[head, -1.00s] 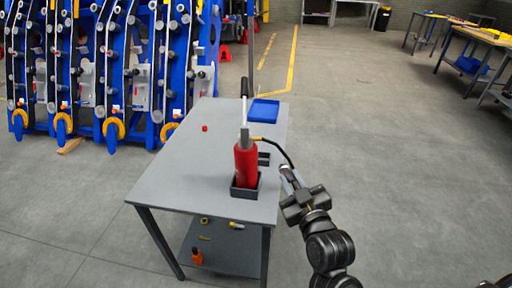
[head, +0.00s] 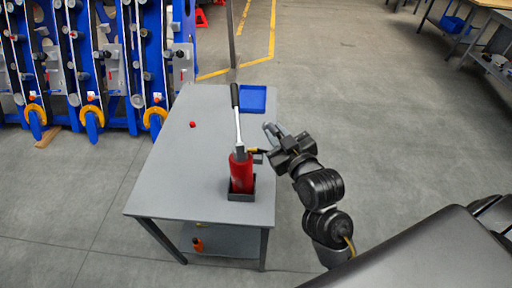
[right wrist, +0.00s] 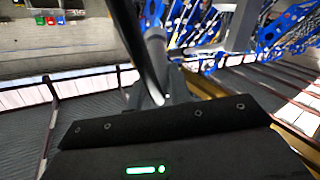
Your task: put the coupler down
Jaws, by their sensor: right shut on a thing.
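My right gripper (head: 275,130) is at the right edge of the grey table, beyond the red pump. It is shut on the coupler, a small silver-grey piece whose outline is hard to separate from the fingers. In the right wrist view a grey cylindrical piece (right wrist: 155,55), apparently the coupler, stands between the fingers, with a dark hose-like shape beside it. The red pump (head: 241,174) stands upright in a black holder (head: 241,197) on the table (head: 175,185), its long handle pointing up. My left gripper is not in view.
A blue tray (head: 253,99) lies at the table's far right corner. A small red piece (head: 193,124) lies on the tabletop. The left half of the tabletop is mostly clear. A lower shelf (head: 225,240) holds an orange-red item (head: 198,244). Blue frames (head: 85,60) stand behind.

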